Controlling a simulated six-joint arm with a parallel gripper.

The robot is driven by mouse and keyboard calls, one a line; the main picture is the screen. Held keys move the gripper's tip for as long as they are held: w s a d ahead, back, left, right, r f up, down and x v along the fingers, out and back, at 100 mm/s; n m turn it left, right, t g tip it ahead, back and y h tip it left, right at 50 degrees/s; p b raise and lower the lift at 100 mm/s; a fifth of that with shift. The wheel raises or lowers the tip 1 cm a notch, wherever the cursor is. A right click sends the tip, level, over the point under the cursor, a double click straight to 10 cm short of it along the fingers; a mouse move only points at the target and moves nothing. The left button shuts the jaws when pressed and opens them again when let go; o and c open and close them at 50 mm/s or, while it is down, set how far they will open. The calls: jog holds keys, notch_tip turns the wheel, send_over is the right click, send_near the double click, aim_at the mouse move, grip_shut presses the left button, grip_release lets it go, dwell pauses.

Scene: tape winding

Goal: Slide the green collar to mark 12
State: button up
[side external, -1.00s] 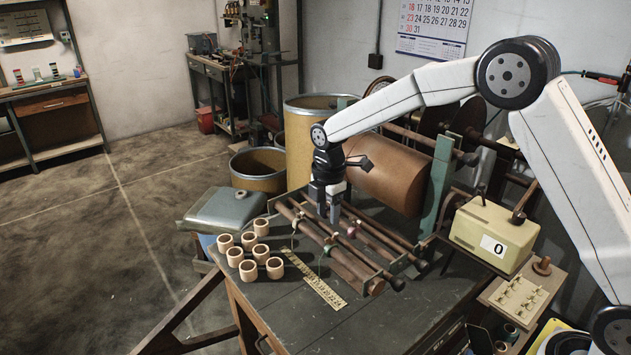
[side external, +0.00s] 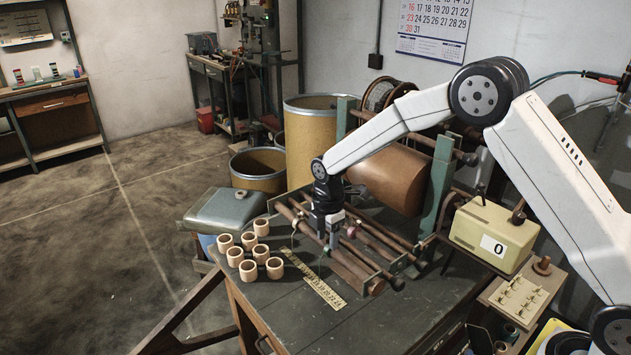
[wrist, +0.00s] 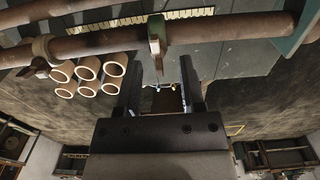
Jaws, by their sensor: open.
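In the wrist view a dull green collar (wrist: 157,34) sits around a brown rod (wrist: 215,30). My gripper (wrist: 161,65) is open, with the collar just past its fingertips and roughly in line with the gap between them. A numbered yellow scale (wrist: 140,18) runs behind the rod; its figures are too small to read in this view. In the side view my gripper (side external: 328,244) points down over the rods at the bench, and the scale (side external: 314,281) lies on the bench top in front. The collar's reading on the scale cannot be told.
A pinkish collar (side external: 351,231) is on the rods to the right of my gripper. Several pale cardboard tubes (side external: 249,254) stand at the bench's left. A large brown roll (side external: 390,178) lies behind the rods. A cream counter box (side external: 493,234) showing 0 is at the right.

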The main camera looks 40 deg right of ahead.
aim_at(316, 241)
grip_shut()
jog(key=shift+w+d, duration=0.15)
jog(key=shift+w, duration=0.4)
jog(key=shift+w+f, duration=0.1)
jog(key=shift+w, duration=1.35)
grip_release()
jog(key=shift+w, duration=0.1)
